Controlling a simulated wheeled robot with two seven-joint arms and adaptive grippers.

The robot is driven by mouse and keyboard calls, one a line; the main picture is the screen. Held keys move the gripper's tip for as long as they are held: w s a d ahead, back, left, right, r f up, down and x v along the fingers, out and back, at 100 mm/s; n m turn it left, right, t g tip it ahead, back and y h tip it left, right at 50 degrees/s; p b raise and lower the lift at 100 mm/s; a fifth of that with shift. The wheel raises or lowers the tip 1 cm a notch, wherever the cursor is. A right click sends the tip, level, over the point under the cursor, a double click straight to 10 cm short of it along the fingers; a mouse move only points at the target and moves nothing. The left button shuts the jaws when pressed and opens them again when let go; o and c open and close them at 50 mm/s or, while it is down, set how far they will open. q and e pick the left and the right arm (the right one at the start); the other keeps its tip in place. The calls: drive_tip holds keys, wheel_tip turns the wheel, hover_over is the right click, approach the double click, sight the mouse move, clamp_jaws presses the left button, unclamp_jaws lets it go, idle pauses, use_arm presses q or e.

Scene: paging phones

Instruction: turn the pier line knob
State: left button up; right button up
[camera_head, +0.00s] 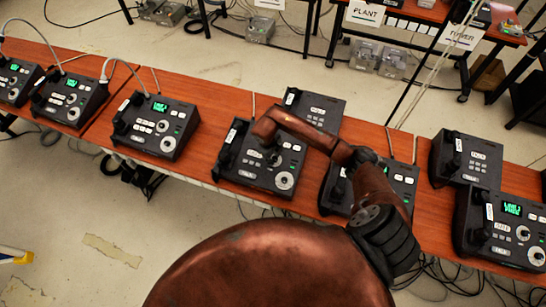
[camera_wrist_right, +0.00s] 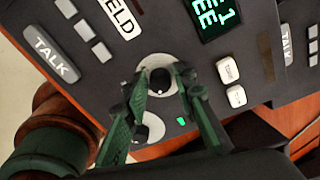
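My right gripper (camera_head: 273,150) reaches down over a dark desk phone (camera_head: 230,174) in the middle of the table. In the right wrist view, its two fingers (camera_wrist_right: 160,82) stand apart on either side of a dark round knob (camera_wrist_right: 160,80) on a pale dial. I cannot tell whether they touch it. A second knob (camera_wrist_right: 150,128) on a pale dial lies below, partly behind the left finger. The nearby label ends in "ELD". No label reading "pier" is legible. A lit green display (camera_wrist_right: 215,14) shows at the top. My left gripper is not in view.
More phones stand along the orange table (camera_head: 212,88): several to the left, including one (camera_head: 157,126), and others to the right (camera_head: 503,228). My right forearm covers part of another phone (camera_head: 405,180). Back tables carry "PLANT" (camera_head: 365,13) and "TOWER" (camera_head: 462,36) signs.

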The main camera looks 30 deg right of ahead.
drive_tip(key=shift+s+r, duration=0.1)
drive_tip(key=shift+s, duration=0.05)
drive_tip(key=c, duration=0.3)
drive_tip(key=shift+c, duration=0.8)
clamp_jaws()
drive_tip(key=shift+m, duration=0.3)
drive_tip(key=m+b, duration=0.1)
drive_tip(key=m, duration=0.3)
drive_tip(key=shift+d+m, duration=0.15)
drive_tip(key=shift+m, duration=0.15)
drive_tip(key=m, duration=0.5)
drive_tip(key=shift+y, duration=0.3)
drive_tip(key=m+t, duration=0.1)
drive_tip(key=m, duration=0.5)
drive_tip(key=shift+s+m, duration=0.15)
drive_tip(key=shift+m, duration=0.15)
drive_tip(key=m, duration=0.3)
drive_tip(key=shift+s, duration=0.1)
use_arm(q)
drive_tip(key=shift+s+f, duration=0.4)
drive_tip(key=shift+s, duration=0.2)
use_arm(e)
drive_tip(key=shift+m, duration=1.9)
